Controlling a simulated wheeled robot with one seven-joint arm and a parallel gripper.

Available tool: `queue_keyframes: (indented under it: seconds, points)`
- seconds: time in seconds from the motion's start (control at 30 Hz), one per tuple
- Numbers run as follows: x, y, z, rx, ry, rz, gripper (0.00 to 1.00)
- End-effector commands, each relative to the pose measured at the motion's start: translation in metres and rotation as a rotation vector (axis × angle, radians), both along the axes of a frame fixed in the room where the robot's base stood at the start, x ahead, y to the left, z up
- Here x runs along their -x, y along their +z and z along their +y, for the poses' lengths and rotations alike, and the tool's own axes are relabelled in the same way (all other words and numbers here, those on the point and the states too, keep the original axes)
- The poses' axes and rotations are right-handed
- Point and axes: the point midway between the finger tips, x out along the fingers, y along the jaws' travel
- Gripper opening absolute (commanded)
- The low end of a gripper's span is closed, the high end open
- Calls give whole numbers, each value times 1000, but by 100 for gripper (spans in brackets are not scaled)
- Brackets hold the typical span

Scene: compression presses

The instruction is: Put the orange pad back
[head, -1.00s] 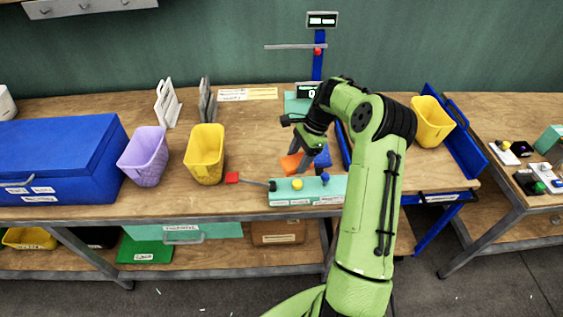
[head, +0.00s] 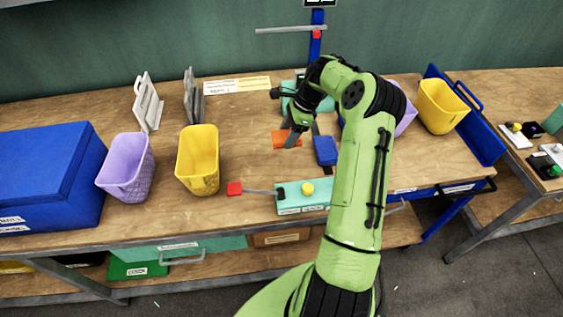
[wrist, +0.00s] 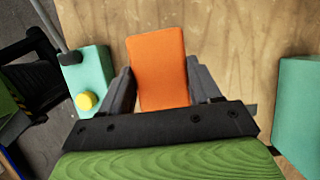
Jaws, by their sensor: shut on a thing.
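The orange pad (head: 288,139) is in the head view at the middle of the bench, left of a blue pad (head: 326,150). In the wrist view the orange pad (wrist: 159,66) stands out between the two dark fingers of my gripper (wrist: 162,90). My gripper (head: 291,140) is shut on the pad, with a finger on each side of it. In the head view part of the pad is hidden behind a finger. I cannot tell whether the pad touches the bench top.
A teal control box (head: 302,197) with a yellow button and a red-ended lever (head: 235,188) is in front. A yellow bin (head: 198,160) and a purple bin (head: 127,168) stand left. The press column (head: 317,40) stands behind. Bare wood lies between the yellow bin and my gripper.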

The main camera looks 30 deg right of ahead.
Motion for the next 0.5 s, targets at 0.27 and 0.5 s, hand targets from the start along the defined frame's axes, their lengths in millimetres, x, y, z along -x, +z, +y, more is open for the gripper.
queue_keyframes:
  seconds: [0.27,0.5]
  points:
    - [0,-54,1,-3,1,3,34]
    - [0,-89,1,-2,1,1,34]
